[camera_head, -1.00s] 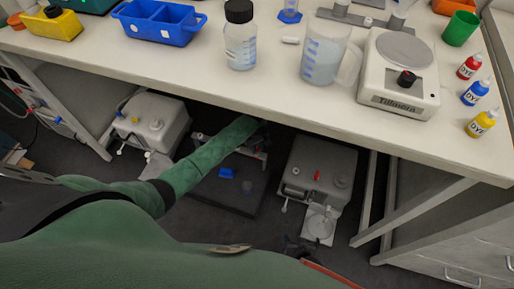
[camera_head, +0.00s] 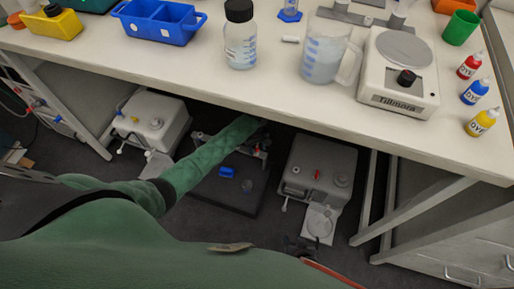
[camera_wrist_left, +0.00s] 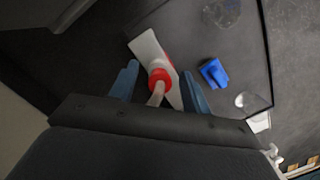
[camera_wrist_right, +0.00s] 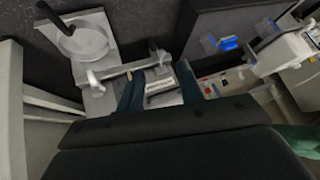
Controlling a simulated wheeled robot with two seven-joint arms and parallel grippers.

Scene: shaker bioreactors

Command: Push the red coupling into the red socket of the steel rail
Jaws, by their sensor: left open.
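My left gripper (camera_wrist_left: 160,85) is open in the left wrist view, its two blue fingers well apart. Between them shows a round red part (camera_wrist_left: 160,77) with a pale hose running from it toward the palm. It lies in front of a pale steel rail (camera_wrist_left: 146,46). I cannot tell the red coupling from the red socket, or whether they touch. In the head view my left arm reaches under the bench and its gripper is mostly hidden. My right gripper (camera_wrist_right: 158,88) is open, with its fingers apart and a grey unit visible beyond them.
A dark tray (camera_head: 216,194) on the floor holds a blue block (camera_head: 226,172) and a clear vessel (camera_head: 247,186). The bench edge (camera_head: 250,103) hangs over the left arm.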

